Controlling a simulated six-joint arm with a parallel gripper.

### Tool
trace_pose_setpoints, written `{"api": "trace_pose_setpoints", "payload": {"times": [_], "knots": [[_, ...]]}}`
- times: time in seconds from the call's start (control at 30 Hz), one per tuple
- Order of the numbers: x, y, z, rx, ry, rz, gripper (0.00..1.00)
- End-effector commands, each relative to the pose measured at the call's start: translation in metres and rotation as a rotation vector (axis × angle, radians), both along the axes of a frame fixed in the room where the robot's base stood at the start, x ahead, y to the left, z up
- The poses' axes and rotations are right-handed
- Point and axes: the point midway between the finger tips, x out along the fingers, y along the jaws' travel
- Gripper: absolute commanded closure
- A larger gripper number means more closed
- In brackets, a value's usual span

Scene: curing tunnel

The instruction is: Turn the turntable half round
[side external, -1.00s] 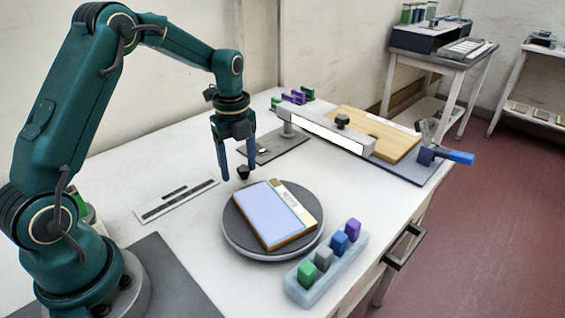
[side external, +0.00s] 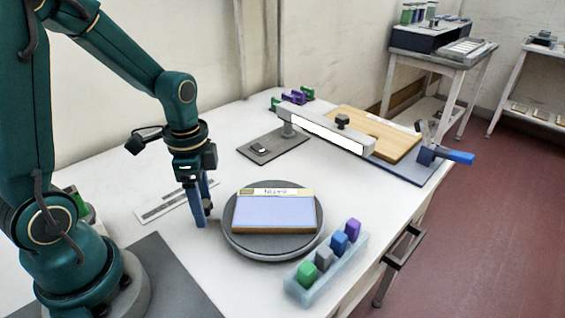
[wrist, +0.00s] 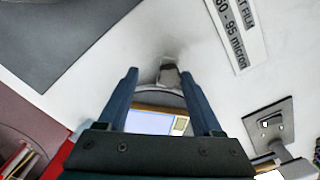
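The round grey turntable (side external: 273,249) stands on the white bench. A flat lilac panel (side external: 275,212) with a label strip along its back edge lies on it, roughly square to the side view. The turntable's small dark knob (wrist: 168,77) is at its left rim. My gripper (side external: 202,218) points down at that rim. In the wrist view my gripper (wrist: 159,76) has its two blue fingers apart, one on each side of the knob. A gap shows on the left; the right finger is close to the knob, and contact cannot be told.
A pale rack (side external: 327,268) with several coloured blocks stands close at the turntable's front right. A printed strip (side external: 165,205) lies behind my gripper. A fixture with a long bar (side external: 325,132) and a wooden board (side external: 375,133) are further back.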

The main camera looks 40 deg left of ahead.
Motion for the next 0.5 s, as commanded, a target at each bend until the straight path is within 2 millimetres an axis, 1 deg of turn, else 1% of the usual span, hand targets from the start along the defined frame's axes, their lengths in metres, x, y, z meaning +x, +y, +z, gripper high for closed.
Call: {"api": "trace_pose_setpoints", "payload": {"times": [0.2, 0.5], "knots": [[-0.014, -0.021, 0.000, 0.000, 0.000, 0.184, 0.34], [-0.026, -0.049, 0.000, 0.000, 0.000, 0.417, 0.34]]}}
